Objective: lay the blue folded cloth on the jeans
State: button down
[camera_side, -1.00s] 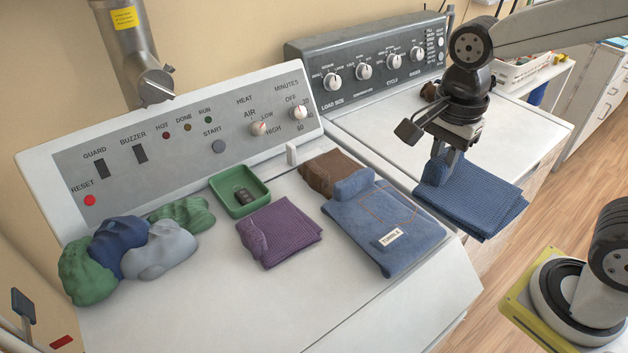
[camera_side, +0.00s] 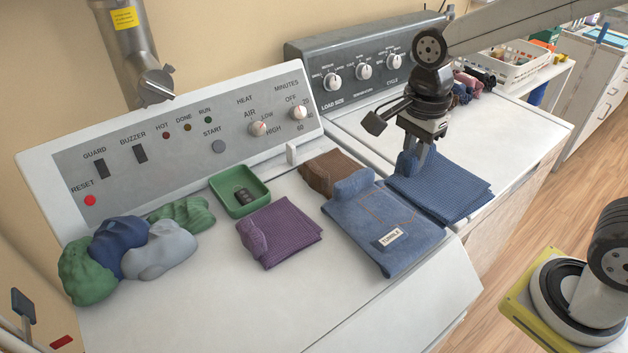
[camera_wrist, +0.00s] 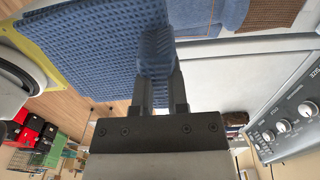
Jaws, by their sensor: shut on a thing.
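My gripper (camera_side: 417,160) is shut on one edge of the blue folded cloth (camera_side: 447,190), which has a waffle weave. The cloth hangs out nearly flat from the jaws, just right of the jeans. In the wrist view the cloth (camera_wrist: 90,45) fills the upper left, with the fingers (camera_wrist: 158,85) pinching a bunched fold. The folded jeans (camera_side: 365,222) lie flat on the near white machine, with a paper tag on them. Their upper right side is close to the cloth in the side view; the height gap there is hard to tell. The jeans (camera_wrist: 225,12) also show at the wrist view's top.
A brown folded cloth (camera_side: 328,174) lies behind the jeans. A purple folded cloth (camera_side: 280,232) and a green tray (camera_side: 239,192) are to their left, with bundled clothes (camera_side: 158,250) farther left. The second machine's top (camera_side: 480,128) is mostly clear. A control panel (camera_side: 365,62) rises behind it.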

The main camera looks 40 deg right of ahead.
jog(key=w+f, duration=0.7)
jog(key=w, duration=0.1)
jog(key=shift+w+a, duration=0.15)
jog(key=shift+a, duration=0.3)
jog(key=shift+w+f, duration=0.25)
jog(key=shift+f, duration=1.6)
jog(key=shift+f, duration=0.6)
jog(key=c, duration=0.6)
grip_release()
jog(key=shift+c, duration=0.2)
